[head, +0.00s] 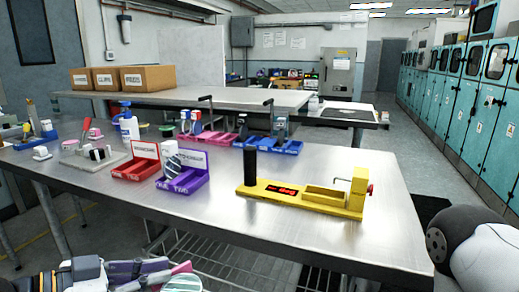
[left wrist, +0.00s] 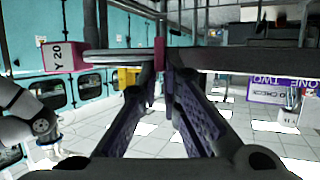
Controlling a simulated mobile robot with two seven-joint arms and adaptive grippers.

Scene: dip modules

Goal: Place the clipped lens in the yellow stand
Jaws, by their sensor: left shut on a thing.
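The yellow stand (head: 285,192) lies on the steel table in the head view, with a black post at its left end, a shallow trough, and a yellow upright with a red knob at its right end. My left gripper (head: 165,272) is at the bottom left, in front of the table edge and away from the stand. It is shut on the clipped lens, whose striped disc (head: 183,284) is partly cut off by the frame. In the left wrist view the fingertips (left wrist: 160,75) close on a pink piece of it; a pink tab marked "Y 20" (left wrist: 62,57) is at left. My right gripper is not seen.
A red bin (head: 135,168) and a purple bin (head: 185,180) with a striped lens stand left of the stand. Pink and blue trays (head: 275,146) lie behind. The steel table (head: 350,235) is bare in front of the stand. My right arm shows at bottom right.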

